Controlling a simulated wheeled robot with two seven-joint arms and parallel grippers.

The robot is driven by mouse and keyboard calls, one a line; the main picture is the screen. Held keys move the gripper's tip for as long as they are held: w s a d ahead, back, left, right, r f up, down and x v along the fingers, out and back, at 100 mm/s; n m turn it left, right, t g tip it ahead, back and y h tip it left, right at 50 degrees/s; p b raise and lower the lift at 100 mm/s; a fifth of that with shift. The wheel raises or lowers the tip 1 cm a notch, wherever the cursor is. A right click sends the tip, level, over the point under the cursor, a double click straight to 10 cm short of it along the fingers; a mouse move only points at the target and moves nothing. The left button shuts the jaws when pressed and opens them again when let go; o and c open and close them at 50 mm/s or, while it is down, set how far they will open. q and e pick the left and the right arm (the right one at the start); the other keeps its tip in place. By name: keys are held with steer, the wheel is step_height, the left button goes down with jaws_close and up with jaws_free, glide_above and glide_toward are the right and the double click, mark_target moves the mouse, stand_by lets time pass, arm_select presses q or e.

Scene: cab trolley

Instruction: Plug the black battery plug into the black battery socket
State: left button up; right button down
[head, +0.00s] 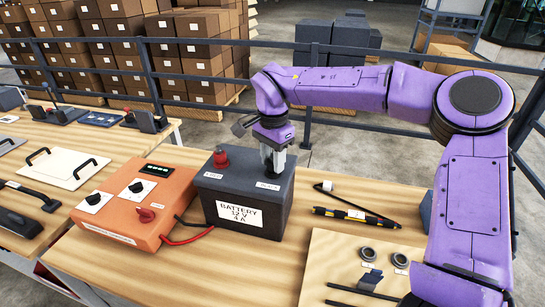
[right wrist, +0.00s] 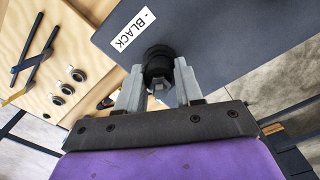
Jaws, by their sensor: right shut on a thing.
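The dark grey battery (head: 278,207), labelled 12 V, stands on the wooden table. A red plug (head: 221,158) stands upright at its top left. My right gripper (head: 273,163) points down over the battery's top right, by the black label. In the right wrist view the gripper (right wrist: 158,90) is shut on the black plug (right wrist: 158,62), a round ribbed piece. The plug is at the battery top beside the "- BLACK" label (right wrist: 133,29). The black socket is hidden, so I cannot tell whether the plug is seated. My left gripper is not in view.
An orange box (head: 150,215) with knobs stands left of the battery, with red and black cables (head: 188,236) between them. Right of it lie a black and yellow tool (head: 355,216) and a light board (head: 325,262) with rings. A dark railing (head: 350,120) runs behind.

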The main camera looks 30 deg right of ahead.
steer(key=shift+f, duration=0.3)
steer(key=c, duration=0.6)
jaws_free()
steer(key=shift+c, duration=0.2)
steer(key=shift+r, duration=0.15)
step_height(320, 180, up, 10)
steer(key=shift+r, duration=0.2)
